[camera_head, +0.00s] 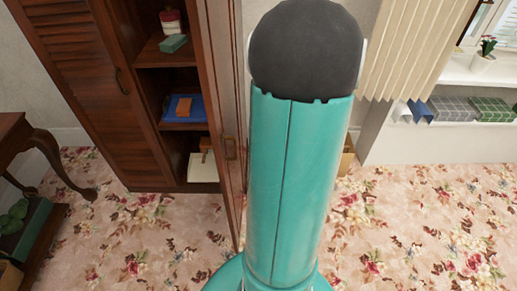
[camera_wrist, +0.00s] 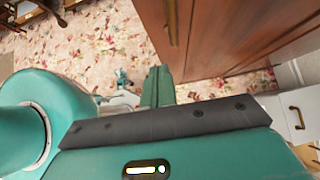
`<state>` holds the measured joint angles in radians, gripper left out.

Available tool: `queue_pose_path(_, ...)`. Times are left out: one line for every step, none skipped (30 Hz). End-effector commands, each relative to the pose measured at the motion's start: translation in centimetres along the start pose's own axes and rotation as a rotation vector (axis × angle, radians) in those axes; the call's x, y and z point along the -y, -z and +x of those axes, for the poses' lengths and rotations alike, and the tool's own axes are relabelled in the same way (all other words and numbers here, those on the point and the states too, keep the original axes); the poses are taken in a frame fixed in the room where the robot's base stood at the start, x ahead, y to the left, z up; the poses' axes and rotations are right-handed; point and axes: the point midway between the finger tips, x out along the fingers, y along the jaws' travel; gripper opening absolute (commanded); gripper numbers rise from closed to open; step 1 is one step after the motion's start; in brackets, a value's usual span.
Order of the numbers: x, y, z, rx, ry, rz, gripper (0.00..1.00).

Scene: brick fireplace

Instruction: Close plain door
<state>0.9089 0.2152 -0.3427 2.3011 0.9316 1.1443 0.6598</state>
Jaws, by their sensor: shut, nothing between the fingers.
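The wardrobe (camera_head: 160,110) has a louvred left door that is shut and an open shelf section beside it. The plain door (camera_head: 229,105) stands open at the right of the shelves, seen nearly edge-on, with a small handle (camera_head: 230,148). My arm hides what lies just right of it. In the wrist view, a brown wooden panel with a handle, apparently the plain door (camera_wrist: 215,35), fills the upper right. My gripper (camera_wrist: 159,72) is shut and empty, just left of and below that panel; whether it touches is unclear. My gripper is hidden in the head view.
A dark wooden table (camera_head: 38,140) stands at the left. A white windowsill unit (camera_head: 400,140) stands at the right. The flowered carpet (camera_head: 150,235) is clear in front.

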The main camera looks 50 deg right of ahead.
Motion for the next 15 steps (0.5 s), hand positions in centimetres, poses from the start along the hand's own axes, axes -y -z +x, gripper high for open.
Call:
queue_pose_path(-0.2,0.1,1.1,-0.001,-0.006,0.002,0.0)
queue_pose_path(-0.1,0.1,1.7,0.0,-0.005,0.001,0.0)
queue_pose_path(-0.2,0.0,2.5,0.0,-0.006,0.001,0.0)
queue_pose_path(-0.2,0.0,3.1,-0.001,-0.006,0.002,0.0)
queue_pose_path(-0.2,0.0,3.7,0.0,-0.006,0.001,0.0)
queue_pose_path(-0.2,0.0,4.6,0.0,-0.006,0.0,0.0)
queue_pose_path(-0.2,0.0,5.2,-0.001,-0.006,0.0,0.0)
queue_pose_path(-0.2,0.0,5.8,0.0,-0.007,0.001,0.0)
queue_pose_path(-0.2,-0.5,6.4,-0.001,-0.006,-0.005,0.0)
queue_pose_path(-0.2,-1.0,6.7,-0.001,-0.006,-0.006,0.0)
queue_pose_path(-0.2,-1.4,7.0,-0.001,-0.005,-0.005,0.0)
queue_pose_path(-0.2,-1.8,7.5,-0.001,-0.004,-0.005,0.0)
queue_pose_path(-0.2,-2.1,7.8,-0.002,-0.004,-0.006,0.0)
queue_pose_path(-0.2,-2.3,8.0,-0.002,-0.005,-0.006,0.0)
queue_pose_path(-0.2,-2.6,8.3,-0.002,-0.004,-0.005,0.0)
